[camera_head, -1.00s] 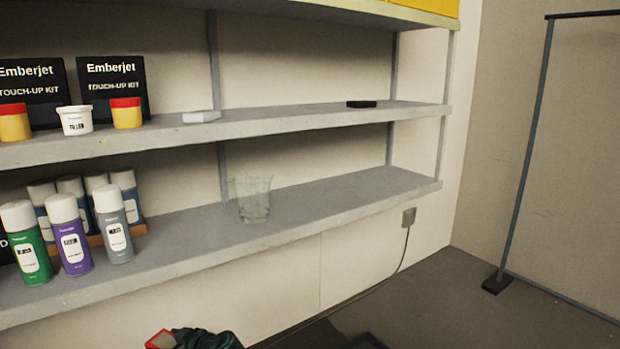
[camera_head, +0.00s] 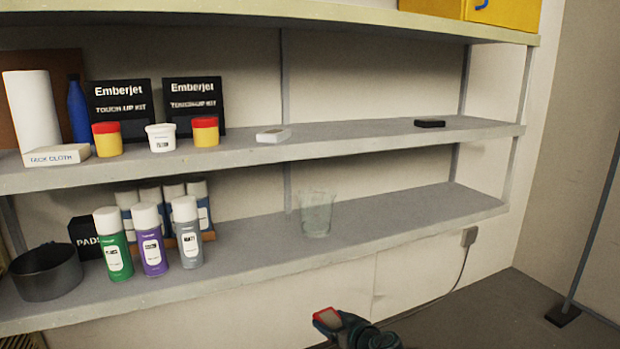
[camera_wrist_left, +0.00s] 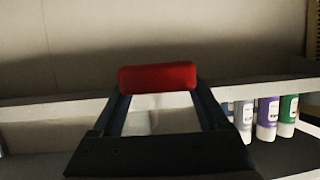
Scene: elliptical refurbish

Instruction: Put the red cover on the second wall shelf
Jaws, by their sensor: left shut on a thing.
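The red cover (camera_head: 327,318) is at the bottom of the head view, in front of and below the shelves. My left gripper (camera_head: 338,325) is shut on it. In the left wrist view the red cover (camera_wrist_left: 158,77) lies across the tips of the two dark fingers (camera_wrist_left: 160,92). The wall shelves show in the head view as a lower board (camera_head: 400,222), a middle board (camera_head: 350,139) and a top board (camera_head: 340,14). My right gripper is not in view.
The lower board holds a clear cup (camera_head: 316,214), several spray cans (camera_head: 152,240) and a dark round container (camera_head: 46,272). The middle board holds touch-up kits (camera_head: 195,100), small tubs (camera_head: 161,138), a white box (camera_head: 273,135) and a black block (camera_head: 429,123). Free room shows between these last two.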

